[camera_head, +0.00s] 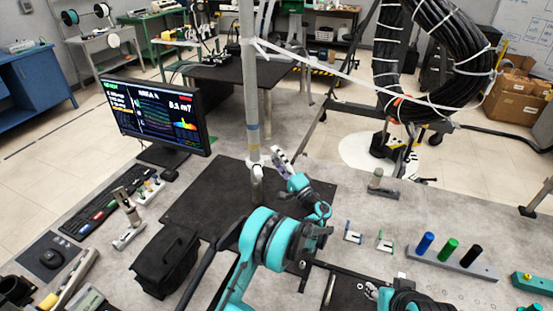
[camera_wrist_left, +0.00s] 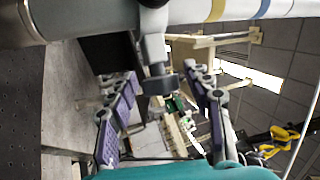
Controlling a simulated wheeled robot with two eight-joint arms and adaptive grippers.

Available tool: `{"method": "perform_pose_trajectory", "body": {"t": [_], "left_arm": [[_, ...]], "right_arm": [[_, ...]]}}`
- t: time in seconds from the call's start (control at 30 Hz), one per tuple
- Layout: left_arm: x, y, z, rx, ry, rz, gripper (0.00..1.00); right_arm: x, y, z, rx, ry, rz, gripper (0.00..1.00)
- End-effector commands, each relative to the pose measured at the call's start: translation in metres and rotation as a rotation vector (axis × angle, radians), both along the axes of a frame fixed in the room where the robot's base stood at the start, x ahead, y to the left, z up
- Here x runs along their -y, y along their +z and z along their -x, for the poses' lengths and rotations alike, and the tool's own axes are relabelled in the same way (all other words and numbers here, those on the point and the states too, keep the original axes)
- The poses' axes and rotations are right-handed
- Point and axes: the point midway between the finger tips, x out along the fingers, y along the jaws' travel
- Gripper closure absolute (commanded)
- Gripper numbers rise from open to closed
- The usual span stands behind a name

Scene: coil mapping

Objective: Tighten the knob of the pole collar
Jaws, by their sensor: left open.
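A grey pole (camera_head: 249,90) stands upright on a black mat; in the left wrist view the pole (camera_wrist_left: 90,15) runs across the top. The pole collar (camera_head: 257,168) sits low on it. The collar's dark grey knob (camera_wrist_left: 160,82) sticks out from the collar in the left wrist view. My left gripper (camera_head: 283,163) is just right of the collar. Its two purple-padded fingers (camera_wrist_left: 165,100) are open, with the knob's end between them near the tips and a gap on both sides. Part of my right arm shows at the bottom right edge; its gripper is not clear.
A monitor (camera_head: 155,118) stands left of the black mat (camera_head: 205,205). A black box (camera_head: 165,262) is near the front left. A rack with blue, green and black pegs (camera_head: 455,262) is on the right. A black coil (camera_head: 430,60) hangs behind the table.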

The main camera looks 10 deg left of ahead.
Motion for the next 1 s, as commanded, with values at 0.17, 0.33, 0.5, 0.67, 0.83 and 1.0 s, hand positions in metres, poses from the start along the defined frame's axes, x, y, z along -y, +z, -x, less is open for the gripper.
{"method": "perform_pose_trajectory", "body": {"t": [0.17, 0.33, 0.5, 0.67, 0.83, 1.0], "left_arm": [[0.0, 0.0, 0.0, 0.0, 0.0, 0.0, 0.5], [0.0, 0.0, 0.0, 0.0, 0.0, 0.0, 0.87], [0.0, 0.0, 0.0, -0.001, 0.0, 0.001, 1.0], [0.0, 0.001, 0.0, -0.013, 0.0, 0.007, 1.0], [0.0, 0.002, 0.0, -0.066, 0.0, 0.032, 1.0], [0.0, 0.003, 0.0, -0.169, 0.0, 0.076, 1.0]], "right_arm": [[0.0, 0.0, 0.0, 0.0, 0.0, 0.0, 0.6], [0.0, 0.0, 0.0, 0.0, 0.0, 0.0, 0.6], [0.0, 0.0, 0.0, 0.0, 0.0, 0.0, 0.6], [0.0, 0.001, 0.0, 0.0, 0.0, 0.0, 0.6], [0.0, 0.005, 0.0, 0.0, 0.0, 0.0, 0.6], [0.0, 0.013, 0.0, 0.0, 0.0, 0.0, 0.6]]}}
